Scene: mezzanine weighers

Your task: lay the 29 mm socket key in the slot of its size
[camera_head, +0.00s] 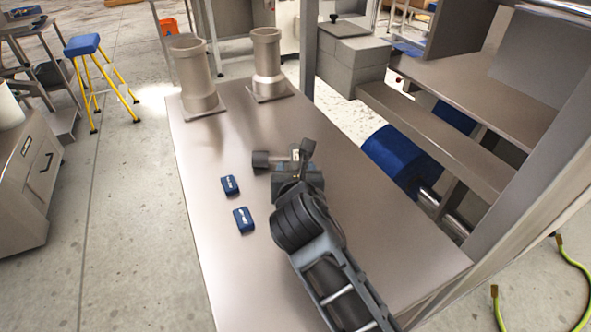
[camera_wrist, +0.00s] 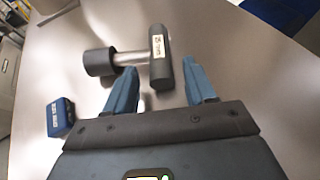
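A T-shaped socket key lies on the metal table; its dark crossbar handle (camera_wrist: 161,70) carries a pale label too small to read surely. A bright shaft (camera_wrist: 131,58) runs left to a dark round socket (camera_wrist: 98,62). In the head view the socket end (camera_head: 260,160) shows left of my gripper (camera_head: 297,167). In the wrist view my gripper (camera_wrist: 159,68) is open, its blue fingers on either side of the handle's near part, with gaps beside it. The left fingertip is close to the shaft; I cannot tell whether they touch. I cannot make out a slot in either view.
Two small blue labelled blocks (camera_head: 230,185) (camera_head: 243,220) lie on the table (camera_head: 205,215) left of my arm; one also shows in the wrist view (camera_wrist: 60,116). Two flanged metal cylinders (camera_head: 197,75) (camera_head: 267,64) stand at the far end. A metal frame and shelf (camera_head: 430,130) border the right.

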